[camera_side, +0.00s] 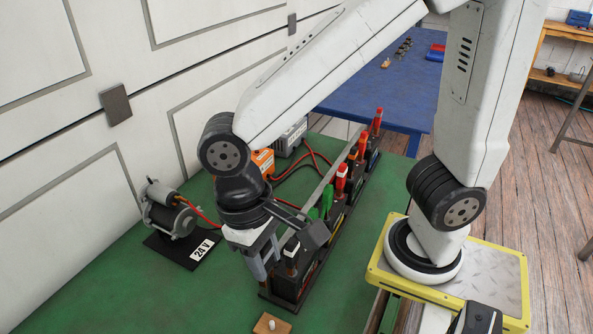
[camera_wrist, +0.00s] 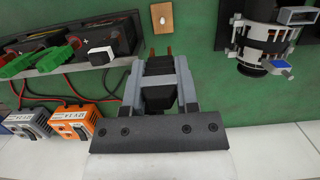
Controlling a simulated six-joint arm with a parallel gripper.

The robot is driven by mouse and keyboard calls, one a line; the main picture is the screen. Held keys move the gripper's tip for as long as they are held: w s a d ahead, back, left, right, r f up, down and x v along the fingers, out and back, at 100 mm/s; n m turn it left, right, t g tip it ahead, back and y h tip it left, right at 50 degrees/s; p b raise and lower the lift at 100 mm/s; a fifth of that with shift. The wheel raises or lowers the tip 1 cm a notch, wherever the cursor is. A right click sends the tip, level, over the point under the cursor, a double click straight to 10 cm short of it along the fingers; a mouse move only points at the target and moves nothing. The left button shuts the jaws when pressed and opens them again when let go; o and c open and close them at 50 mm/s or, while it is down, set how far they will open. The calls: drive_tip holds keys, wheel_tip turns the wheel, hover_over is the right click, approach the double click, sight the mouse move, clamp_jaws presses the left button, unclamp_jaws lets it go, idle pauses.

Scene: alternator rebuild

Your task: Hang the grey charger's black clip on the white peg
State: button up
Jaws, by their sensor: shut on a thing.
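My gripper (camera_wrist: 161,68) is shut on a black clip (camera_wrist: 159,76), which has reddish jaw tips that point away from my wrist. In the side view my gripper (camera_side: 264,272) hangs above the green bench top, and the clip is mostly hidden there. The white peg (camera_wrist: 166,17) stands on a small wooden block, ahead of the clip and apart from it. The block with the white peg (camera_side: 271,324) also shows at the bottom edge of the side view. The grey charger (camera_side: 290,138) stands at the back of the bench; it also shows in the wrist view (camera_wrist: 30,123).
An orange charger (camera_side: 263,160) stands beside the grey one, with red and black cables. A rack of batteries (camera_side: 335,215) with red and green clips stands close beside my gripper. A motor (camera_side: 170,213) on a black 24 V base stands at the left. Green bench between is clear.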

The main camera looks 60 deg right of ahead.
hover_over(272, 322)
wheel_tip(272, 322, down, 12)
drive_tip(key=shift+f, duration=0.2)
idle(0.5)
drive_tip(key=shift+f, duration=0.1)
drive_tip(key=shift+f, duration=1)
drive_tip(key=o, duration=1)
drive_tip(key=shift+c, duration=0.2)
wheel_tip(272, 322, up, 8)
drive_tip(key=shift+r, duration=0.25)
